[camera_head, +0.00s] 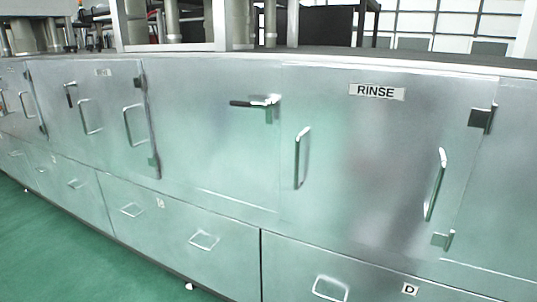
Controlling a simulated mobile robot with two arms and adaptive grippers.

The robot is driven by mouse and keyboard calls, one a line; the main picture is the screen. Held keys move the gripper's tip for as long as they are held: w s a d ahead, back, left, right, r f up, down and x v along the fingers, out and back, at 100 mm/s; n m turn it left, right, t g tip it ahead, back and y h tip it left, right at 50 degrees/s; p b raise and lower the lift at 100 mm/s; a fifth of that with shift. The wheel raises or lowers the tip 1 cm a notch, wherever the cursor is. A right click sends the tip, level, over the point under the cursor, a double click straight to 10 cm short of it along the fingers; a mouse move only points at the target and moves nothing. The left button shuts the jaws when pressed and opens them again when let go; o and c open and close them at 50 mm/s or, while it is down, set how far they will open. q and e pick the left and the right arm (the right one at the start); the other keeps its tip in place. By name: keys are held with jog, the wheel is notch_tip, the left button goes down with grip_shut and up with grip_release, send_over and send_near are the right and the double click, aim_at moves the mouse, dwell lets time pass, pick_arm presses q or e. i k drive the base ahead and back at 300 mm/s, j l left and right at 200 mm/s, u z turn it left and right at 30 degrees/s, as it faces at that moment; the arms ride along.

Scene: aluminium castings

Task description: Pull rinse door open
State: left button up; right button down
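The rinse door (370,165) is a flat metal panel at the right of the head view, with a "RINSE" label (377,92) near its top. It looks closed, flush with the cabinet front. It has two upright bar handles, one at its left side (302,158) and one at its right side (435,185). Hinges show on its right edge, upper (482,118) and lower (442,240). A lever latch (257,105) with a dark grip lies horizontal just left of the door's upper left edge. Neither of my grippers is in view.
Another closed door (95,115) with handles and a latch lies farther left along the cabinet. Green floor (60,255) is clear at lower left. Machinery stands on top.

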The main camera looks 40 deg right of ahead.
aim_at(384, 159)
jog(key=z, duration=2)
jog(key=j+z, duration=0.2)
jog(key=j, duration=0.2)
